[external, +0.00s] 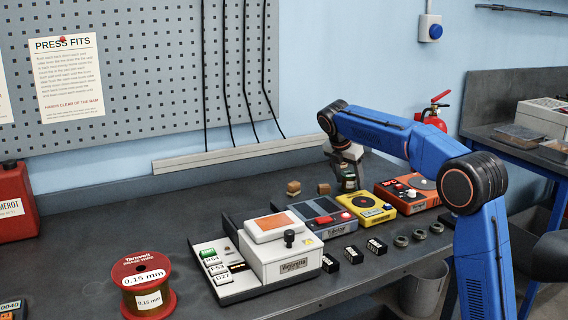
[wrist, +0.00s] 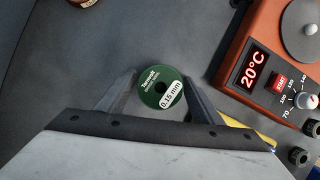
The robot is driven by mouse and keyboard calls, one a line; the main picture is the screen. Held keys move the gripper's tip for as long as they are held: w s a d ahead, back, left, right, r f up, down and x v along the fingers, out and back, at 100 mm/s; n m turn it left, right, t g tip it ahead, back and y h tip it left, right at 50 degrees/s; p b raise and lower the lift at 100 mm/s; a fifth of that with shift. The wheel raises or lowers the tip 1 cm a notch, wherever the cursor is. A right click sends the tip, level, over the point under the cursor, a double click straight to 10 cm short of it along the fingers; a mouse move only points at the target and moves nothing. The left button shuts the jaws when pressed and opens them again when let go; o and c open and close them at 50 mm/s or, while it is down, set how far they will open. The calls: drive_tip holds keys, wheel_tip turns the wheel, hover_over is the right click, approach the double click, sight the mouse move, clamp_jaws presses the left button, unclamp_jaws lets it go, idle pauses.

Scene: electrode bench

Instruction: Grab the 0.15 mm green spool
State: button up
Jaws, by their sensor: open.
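The green spool (wrist: 150,92) shows in the wrist view from above, with a white label reading 0.15 mm and a dark centre hole. My gripper (wrist: 158,82) is open, its two fingers on either side of the spool. A small gap seems to show at each side; I cannot tell whether either finger touches. In the external view my gripper (external: 346,172) points down at the back of the bench, and the green spool (external: 348,184) shows partly, hidden by the fingers. A larger red spool (external: 148,283), also labelled 0.15 mm, stands at the front left.
An orange heater (external: 408,193) stands right of my gripper, with a yellow device (external: 366,208) in front. Small brown blocks (external: 294,187) lie to its left.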

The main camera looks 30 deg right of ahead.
drive_tip(key=c, duration=1.4)
